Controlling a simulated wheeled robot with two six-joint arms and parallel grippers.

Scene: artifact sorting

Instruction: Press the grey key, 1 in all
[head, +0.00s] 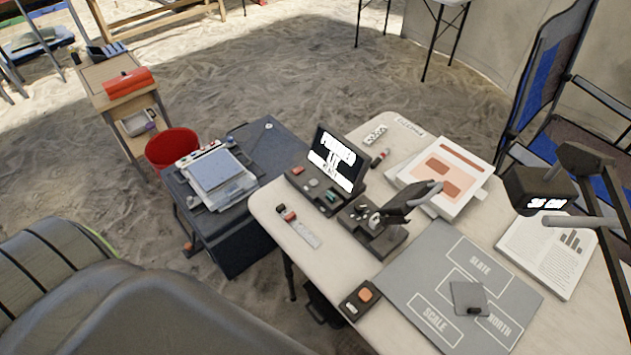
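A dark console with a lit screen (337,160) stands on the white table, left of its middle. White text on the screen is only partly readable. In front of the screen is a row of small keys: a red key (298,170), a grey-looking key (313,183) and a darker greenish one (331,196). They are small, so their exact colours are hard to tell. A separate small dark box (349,306) near the table's front edge carries an orange button (365,295) and a pale one. Neither of my grippers shows in the head view.
A dark instrument (388,238) stands right of the console. A grey mat (418,277) with labelled boxes carries a grey plate (468,297). A red bucket (170,147) stands left.

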